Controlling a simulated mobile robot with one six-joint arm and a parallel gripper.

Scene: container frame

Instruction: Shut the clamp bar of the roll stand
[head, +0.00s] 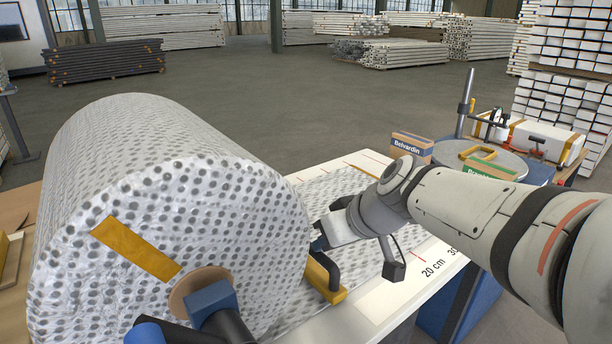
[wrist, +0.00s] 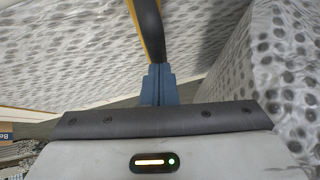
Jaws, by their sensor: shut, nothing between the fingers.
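The roll stand holds a big roll of bubble wrap (head: 170,220) with a cardboard core. The clamp bar (head: 322,283) is yellow with a dark handle (head: 334,268). Its near end shows at the roll's right edge; the rest is hidden behind the roll. In the wrist view the yellow bar (wrist: 133,14) and dark handle (wrist: 149,28) stretch away ahead of the fingers. My gripper (head: 320,241) is at the handle's upper end, its blue fingertips (wrist: 159,72) shut together with nothing between them. They look close to or touching the handle; I cannot tell which.
A bubble wrap sheet (head: 343,190) lies on the white table (head: 378,305), marked with a centimetre scale. Belvardin boxes (head: 411,146), a round grey top (head: 480,163) and an upright pole (head: 465,103) stand at the right. The roll stands close to my gripper's left.

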